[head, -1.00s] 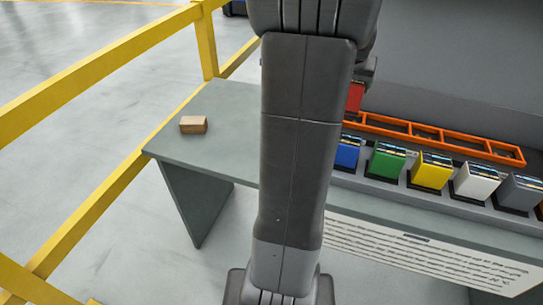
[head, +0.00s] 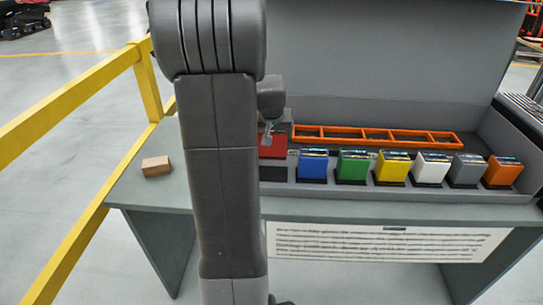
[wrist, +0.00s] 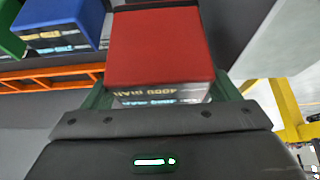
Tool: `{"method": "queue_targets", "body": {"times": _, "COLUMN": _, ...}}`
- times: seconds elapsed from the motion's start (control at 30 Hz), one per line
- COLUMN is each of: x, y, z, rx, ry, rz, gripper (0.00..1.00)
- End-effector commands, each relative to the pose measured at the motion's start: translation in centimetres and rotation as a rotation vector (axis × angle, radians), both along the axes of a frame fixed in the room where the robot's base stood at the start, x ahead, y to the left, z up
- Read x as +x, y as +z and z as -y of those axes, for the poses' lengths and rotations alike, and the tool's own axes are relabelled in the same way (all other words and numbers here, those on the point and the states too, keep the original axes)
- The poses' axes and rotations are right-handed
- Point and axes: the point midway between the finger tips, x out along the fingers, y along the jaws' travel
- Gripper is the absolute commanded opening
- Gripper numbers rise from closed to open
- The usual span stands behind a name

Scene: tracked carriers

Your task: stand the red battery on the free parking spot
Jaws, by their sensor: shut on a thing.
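The red battery (head: 272,147) is held by my gripper (head: 271,132) at the left end of the battery row, left of the blue battery (head: 312,167). A dark parking spot (head: 273,174) shows just below it in the head view, with no battery seen on it. I cannot tell how large the gap is between them. In the wrist view the red battery (wrist: 160,48) fills the space between the green fingers of my gripper (wrist: 162,95). My arm hides part of the gripper and the row's left end in the head view.
Green (head: 353,167), yellow (head: 392,169), white (head: 432,169), grey (head: 469,170) and orange (head: 503,172) batteries stand right of the blue one. An orange divided frame (head: 380,130) lies behind them. A cardboard box (head: 156,166) sits on the bench's left end, near a yellow railing (head: 85,85).

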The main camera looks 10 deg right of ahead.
Motion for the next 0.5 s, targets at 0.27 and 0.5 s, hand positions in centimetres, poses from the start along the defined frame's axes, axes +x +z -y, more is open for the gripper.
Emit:
{"method": "queue_targets", "body": {"times": 0.27, "x": 0.1, "y": -3.4, "z": 0.0, "rx": -0.001, "ry": 0.0, "rz": 0.004, "gripper": 0.31}}
{"method": "queue_targets", "body": {"times": 0.5, "x": 0.1, "y": -6.1, "z": 0.0, "rx": 0.0, "ry": 0.0, "rz": 0.001, "gripper": 0.31}}
